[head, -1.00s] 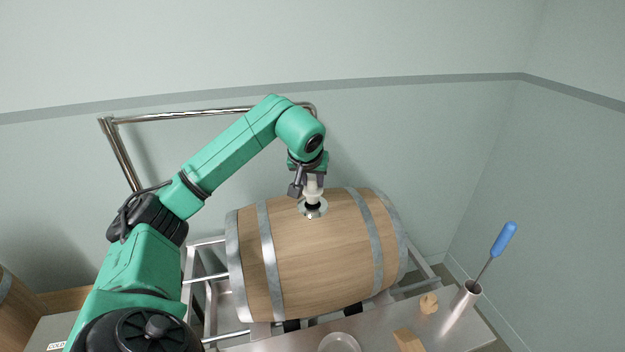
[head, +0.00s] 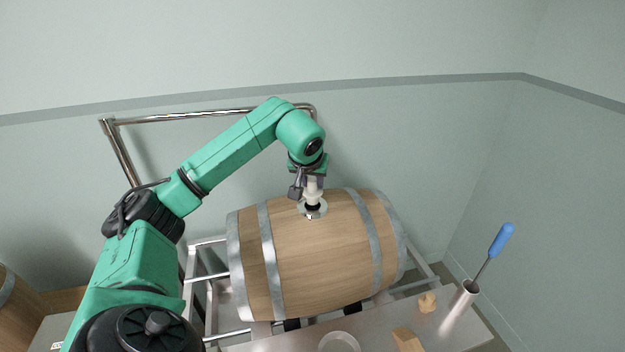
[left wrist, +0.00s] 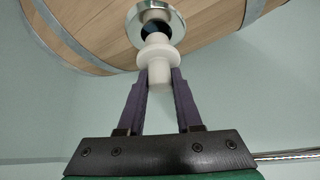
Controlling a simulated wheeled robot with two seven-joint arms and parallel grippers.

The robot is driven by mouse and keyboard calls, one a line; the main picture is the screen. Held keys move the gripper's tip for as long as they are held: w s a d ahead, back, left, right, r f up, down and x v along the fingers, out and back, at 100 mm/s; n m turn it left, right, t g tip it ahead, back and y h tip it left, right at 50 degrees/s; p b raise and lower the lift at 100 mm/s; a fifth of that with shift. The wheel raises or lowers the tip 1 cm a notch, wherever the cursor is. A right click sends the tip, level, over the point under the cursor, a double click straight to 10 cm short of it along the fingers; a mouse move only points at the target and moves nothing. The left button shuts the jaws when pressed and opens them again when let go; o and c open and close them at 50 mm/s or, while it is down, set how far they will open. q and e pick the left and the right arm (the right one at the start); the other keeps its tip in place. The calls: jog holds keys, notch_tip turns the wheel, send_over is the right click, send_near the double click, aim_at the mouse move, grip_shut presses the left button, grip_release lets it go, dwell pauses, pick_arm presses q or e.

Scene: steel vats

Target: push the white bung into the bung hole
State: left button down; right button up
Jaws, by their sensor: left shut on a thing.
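The white bung (left wrist: 158,64) is held upright between the two purple fingers of my left gripper (left wrist: 159,88). In the head view the bung (head: 313,193) is just over the bung hole on top of the wooden barrel (head: 318,258). A shiny metal ring (left wrist: 174,24) surrounds the dark hole (left wrist: 154,28). In the left wrist view the bung's narrow end overlaps the near part of the hole, and dark opening shows beyond it. I cannot tell whether the bung touches the ring. My left gripper also shows in the head view (head: 314,187). My right gripper is out of view.
The barrel lies on its side on a metal-tube rack (head: 208,279). A steel bench (head: 380,325) in front holds a wooden block (head: 407,341), a small tan piece (head: 428,302), a pale round dish (head: 339,342), and a steel cup (head: 458,309) with a blue-handled tool (head: 503,238).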

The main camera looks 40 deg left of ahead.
aim_at(312, 190)
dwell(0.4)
pick_arm(q)
jog(key=shift+p, duration=0.3)
jog(key=shift+f, duration=0.15)
jog(key=shift+f+b, duration=0.3)
jog(key=shift+b, duration=0.05)
jog(key=shift+f+b, duration=0.95)
jog(key=shift+f, duration=0.65)
jog(key=c, duration=0.5)
grip_release()
